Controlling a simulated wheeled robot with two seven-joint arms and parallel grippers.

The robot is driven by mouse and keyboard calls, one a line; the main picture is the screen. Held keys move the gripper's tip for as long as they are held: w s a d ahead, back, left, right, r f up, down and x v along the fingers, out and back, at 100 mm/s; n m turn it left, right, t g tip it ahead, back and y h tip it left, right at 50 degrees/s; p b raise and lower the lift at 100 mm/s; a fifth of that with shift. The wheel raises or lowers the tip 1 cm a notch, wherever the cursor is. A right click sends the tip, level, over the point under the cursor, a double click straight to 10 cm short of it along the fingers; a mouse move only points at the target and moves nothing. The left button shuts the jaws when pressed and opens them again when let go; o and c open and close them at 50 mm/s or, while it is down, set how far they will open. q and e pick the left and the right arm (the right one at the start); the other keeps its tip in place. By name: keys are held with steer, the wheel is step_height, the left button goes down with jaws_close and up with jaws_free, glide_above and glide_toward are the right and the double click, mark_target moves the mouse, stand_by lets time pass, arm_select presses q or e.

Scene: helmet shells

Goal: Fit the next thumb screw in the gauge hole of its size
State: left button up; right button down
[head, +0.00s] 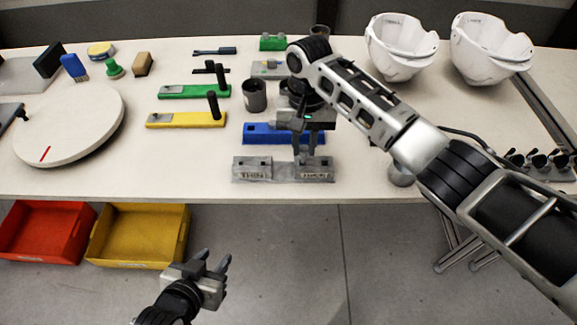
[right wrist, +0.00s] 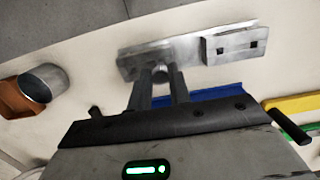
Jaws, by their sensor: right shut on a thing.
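The grey metal gauge (head: 283,180) lies near the table's front edge, with a raised, labelled block at each end. In the right wrist view the gauge (right wrist: 225,46) shows two dark square holes on its right-hand block. My right gripper (head: 305,160) points down at the gauge's right part. In the right wrist view its fingers (right wrist: 160,82) are shut on a small grey thumb screw (right wrist: 160,72), mostly hidden between them. I cannot tell whether the screw is in a hole or just above it. My left gripper (head: 213,261) is open and empty, in front of the table.
Several dark-knobbed pieces (head: 540,160) stand in a rack at the right edge. A blue bar (head: 262,133) lies just behind the gauge; yellow (head: 185,120) and green (head: 188,92) bars lie to its left. White helmet shells (head: 400,48) stand at the back. Bins (head: 138,235) sit below the table.

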steer(key=shift+f, duration=1.6)
stand_by(0.6)
steer(key=c, duration=1.2)
jaws_free()
steer(key=shift+r, duration=0.1)
step_height(320, 180, up, 16)
steer(key=w, duration=0.2)
steer(key=shift+f, duration=0.2)
